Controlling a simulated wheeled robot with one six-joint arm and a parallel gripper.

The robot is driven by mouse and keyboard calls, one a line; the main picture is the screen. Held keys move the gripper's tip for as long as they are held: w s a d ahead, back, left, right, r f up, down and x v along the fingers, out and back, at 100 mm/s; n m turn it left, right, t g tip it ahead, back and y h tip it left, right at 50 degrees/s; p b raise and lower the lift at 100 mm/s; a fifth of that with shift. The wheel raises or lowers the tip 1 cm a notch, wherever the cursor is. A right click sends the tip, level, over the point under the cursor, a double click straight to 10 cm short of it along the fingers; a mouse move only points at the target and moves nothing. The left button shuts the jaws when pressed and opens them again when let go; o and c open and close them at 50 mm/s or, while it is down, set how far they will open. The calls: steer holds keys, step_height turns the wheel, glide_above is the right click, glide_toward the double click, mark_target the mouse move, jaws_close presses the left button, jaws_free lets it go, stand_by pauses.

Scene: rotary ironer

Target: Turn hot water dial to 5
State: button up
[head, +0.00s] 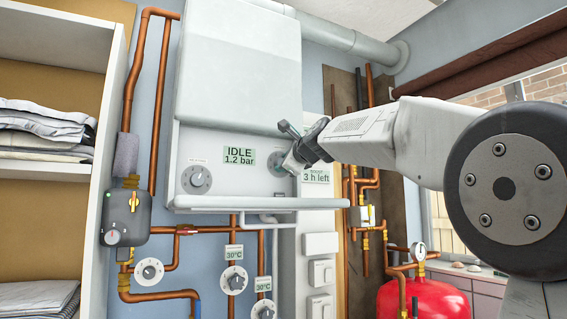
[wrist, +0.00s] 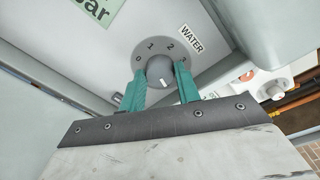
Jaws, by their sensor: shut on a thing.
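The hot water dial (wrist: 158,72) is a grey round knob on the boiler's sloping panel, beside a label reading WATER (wrist: 190,39). My gripper (wrist: 160,66) is shut on the knob, one teal finger on each side. In the head view my gripper (head: 290,152) is at the right part of the boiler panel and covers most of this dial.
A second dial (head: 196,179) sits left of the display (head: 239,157) reading IDLE, 1.2 bar. A ledge (head: 260,204) runs below the panel. Copper pipes and more dials are lower down.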

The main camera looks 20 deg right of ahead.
steer(key=shift+m, duration=0.5)
steer(key=o, duration=1)
steer(key=shift+c, duration=0.2)
steer(key=s, duration=0.7)
steer(key=shift+s+d+r, duration=0.15)
steer(key=shift+s+r, duration=0.1)
steer(key=shift+s, duration=0.1)
